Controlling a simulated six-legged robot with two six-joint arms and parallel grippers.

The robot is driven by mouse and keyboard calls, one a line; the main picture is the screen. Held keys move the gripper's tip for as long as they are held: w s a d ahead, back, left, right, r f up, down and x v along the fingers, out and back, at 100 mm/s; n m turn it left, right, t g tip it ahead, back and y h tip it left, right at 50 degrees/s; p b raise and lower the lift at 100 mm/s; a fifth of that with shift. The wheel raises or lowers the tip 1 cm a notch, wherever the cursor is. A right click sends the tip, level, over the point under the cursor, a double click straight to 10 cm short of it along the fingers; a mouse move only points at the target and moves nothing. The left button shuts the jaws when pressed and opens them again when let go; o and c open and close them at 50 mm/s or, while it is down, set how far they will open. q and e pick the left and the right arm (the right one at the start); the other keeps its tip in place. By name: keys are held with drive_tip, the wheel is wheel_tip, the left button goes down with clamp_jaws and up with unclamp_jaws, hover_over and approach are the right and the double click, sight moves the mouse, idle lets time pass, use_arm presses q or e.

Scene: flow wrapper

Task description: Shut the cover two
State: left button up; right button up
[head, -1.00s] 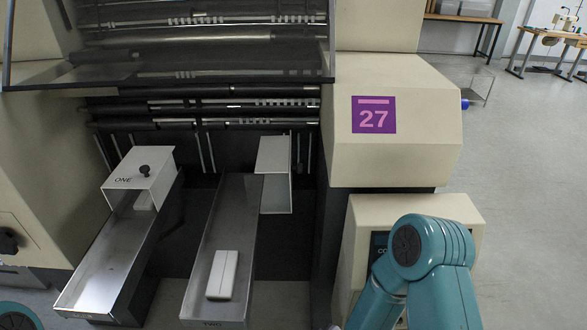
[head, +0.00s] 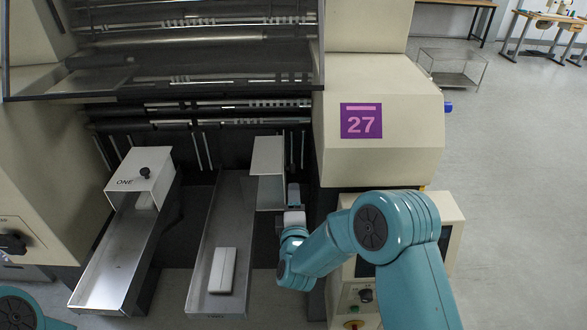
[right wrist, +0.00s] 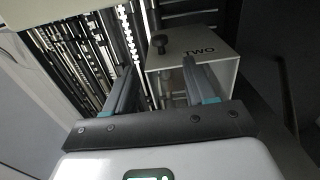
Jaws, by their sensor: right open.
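Cover two (head: 266,172) is a pale box-like cover at the back right end of tray two (head: 203,250). It stands turned aside, and the tray's top is uncovered. In the right wrist view its top (right wrist: 215,62) shows the word TWO and a black knob (right wrist: 159,45). My right gripper (head: 293,190) is just right of the cover in the head view, partly hidden by my own arm. In the right wrist view its open fingers (right wrist: 157,68) point toward the cover, with the knob ahead between them. No contact is clear. My left gripper is out of view.
A white block (head: 223,270) lies in tray two. Cover one (head: 140,178), with a black knob, sits over the back of the left tray (head: 118,255). The machine housing (head: 375,120) marked 27 stands close on the right, above a control box (head: 358,295).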

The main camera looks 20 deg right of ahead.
sight(294, 171)
drive_tip(key=p+x, duration=0.2)
drive_tip(key=x, duration=0.8)
drive_tip(key=shift+w+d, duration=0.1)
drive_tip(key=shift+w, duration=0.2)
drive_tip(key=shift+w+d, duration=0.1)
drive_tip(key=shift+w, duration=0.3)
drive_tip(key=shift+s, duration=0.1)
clamp_jaws()
